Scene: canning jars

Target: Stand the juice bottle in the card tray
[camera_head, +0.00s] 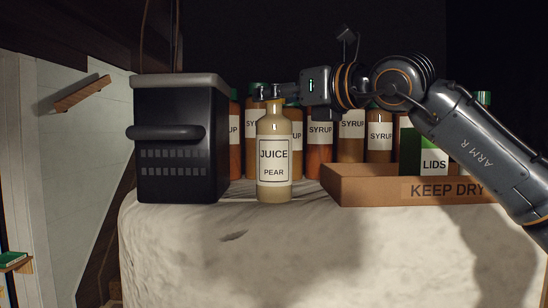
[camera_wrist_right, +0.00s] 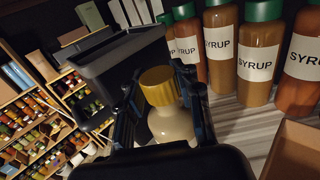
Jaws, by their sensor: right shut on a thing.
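The juice bottle (camera_head: 273,165) is pale tan with a white JUICE PEAR label and is upright in the head view. My right gripper (camera_head: 268,93) is shut on its neck from the right. In the wrist view the bottle's yellow cap (camera_wrist_right: 158,85) shows between my right gripper's fingers (camera_wrist_right: 161,108). I cannot tell whether its base touches the pale surface. The card tray (camera_head: 350,190), brown and marked KEEP DRY, is to the right of the bottle, apart from it. Part of the tray (camera_wrist_right: 296,152) shows in the wrist view. My left gripper is not in view.
A green and white LIDS box (camera_head: 433,163) stands in the tray's right part. Several syrup bottles (camera_head: 320,140) with green caps stand in a row behind. A black appliance (camera_head: 180,145) is left of the juice bottle. The tray's left part looks clear.

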